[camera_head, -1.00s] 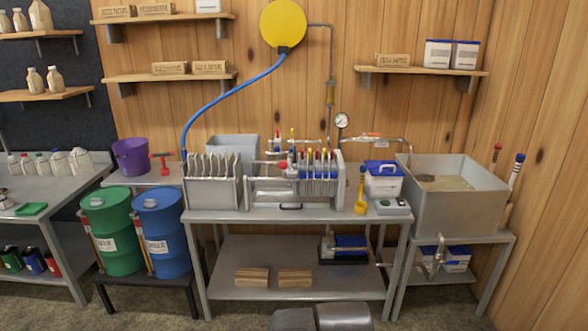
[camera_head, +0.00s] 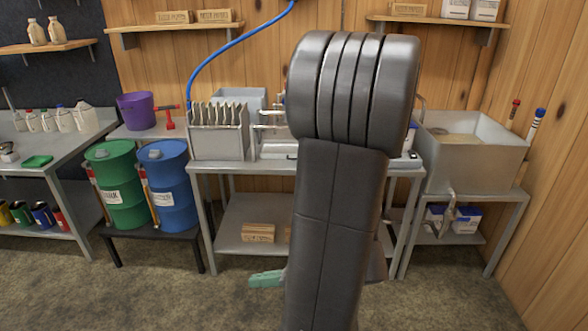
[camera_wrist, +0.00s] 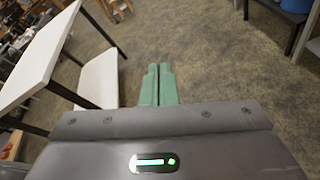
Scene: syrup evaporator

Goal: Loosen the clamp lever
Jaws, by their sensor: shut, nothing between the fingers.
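My gripper (camera_wrist: 158,70) is shut and empty, its two green fingers side by side over bare floor in the wrist view. In the head view its green fingertips (camera_head: 266,279) show low in front of the bench, left of my raised arm. The press on the steel bench (camera_head: 205,168) is almost wholly behind my arm; only a few rods at its left end (camera_head: 268,126) show. I cannot make out the clamp lever in either current view.
A plate rack (camera_head: 218,142) stands on the bench's left part. Green (camera_head: 122,190) and blue (camera_head: 168,190) drums stand on a low stand to the left. A steel basin (camera_head: 470,150) stands at the right. The floor in front is clear.

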